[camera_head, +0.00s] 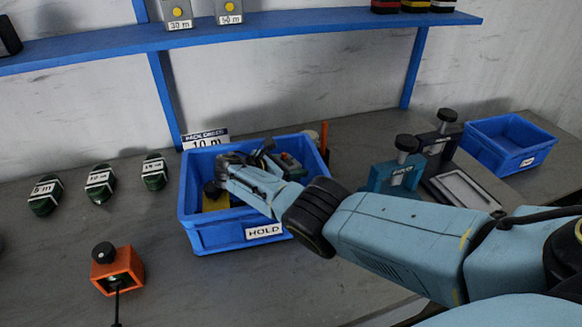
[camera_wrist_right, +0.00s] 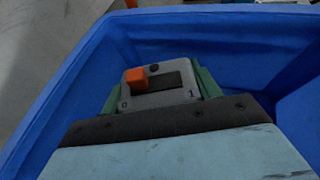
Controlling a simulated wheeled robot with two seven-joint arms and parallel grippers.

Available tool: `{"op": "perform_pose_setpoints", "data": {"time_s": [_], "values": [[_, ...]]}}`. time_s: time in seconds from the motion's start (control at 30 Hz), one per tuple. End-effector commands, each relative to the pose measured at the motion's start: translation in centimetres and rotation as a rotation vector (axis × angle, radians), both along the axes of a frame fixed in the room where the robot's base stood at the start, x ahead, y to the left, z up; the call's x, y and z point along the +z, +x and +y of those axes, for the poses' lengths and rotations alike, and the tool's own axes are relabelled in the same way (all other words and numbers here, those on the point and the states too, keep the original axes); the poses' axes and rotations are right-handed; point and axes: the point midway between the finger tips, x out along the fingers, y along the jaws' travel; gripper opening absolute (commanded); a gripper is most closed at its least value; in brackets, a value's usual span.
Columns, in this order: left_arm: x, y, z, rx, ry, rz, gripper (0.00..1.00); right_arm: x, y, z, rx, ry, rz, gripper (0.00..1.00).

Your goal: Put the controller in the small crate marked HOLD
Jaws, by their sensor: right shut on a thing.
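The small blue crate marked HOLD (camera_head: 203,240) stands on the bench, left of centre in the head view. My right gripper (camera_head: 238,172) reaches down into it from the right. In the right wrist view the controller (camera_wrist_right: 158,88) is a grey box with an orange rocker switch, marks 0 and 1, and green at its sides. It is just beyond my gripper's hand, inside the blue walls. My right gripper is shut on it; the fingertips are mostly hidden. Whether the controller touches the crate's floor I cannot tell. My left gripper is out of view.
An orange box with a black knob (camera_head: 117,268) and several dark green labelled coils (camera_head: 100,184) lie left. A PACK ORDER 10 m sign (camera_head: 205,140) stands behind the crate. Teal and dark clamps (camera_head: 396,172) and another blue crate (camera_head: 508,145) stand right. A blue shelf (camera_head: 270,36) runs above.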

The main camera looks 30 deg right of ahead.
Motion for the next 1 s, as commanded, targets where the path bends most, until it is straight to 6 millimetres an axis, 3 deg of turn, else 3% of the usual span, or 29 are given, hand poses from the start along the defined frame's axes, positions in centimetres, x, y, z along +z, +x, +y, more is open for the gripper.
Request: {"op": "perform_pose_setpoints", "data": {"time_s": [0.07,0.1,0.23,0.6,1.0], "values": [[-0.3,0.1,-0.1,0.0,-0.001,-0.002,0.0,-0.3,0.0,0.0,0.0,-0.001,0.0,0.36],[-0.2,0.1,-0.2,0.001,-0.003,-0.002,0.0,-0.3,0.0,0.0,0.0,0.0,0.0,0.66],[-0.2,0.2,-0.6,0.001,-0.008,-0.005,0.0,-0.2,0.0,0.0,0.0,0.0,0.001,0.83],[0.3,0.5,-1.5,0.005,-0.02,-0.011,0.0,0.2,0.0,0.0,0.0,0.0,0.0,0.83],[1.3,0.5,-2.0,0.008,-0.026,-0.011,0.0,2.6,-0.4,5.9,0.002,0.001,-0.001,0.83]]}}
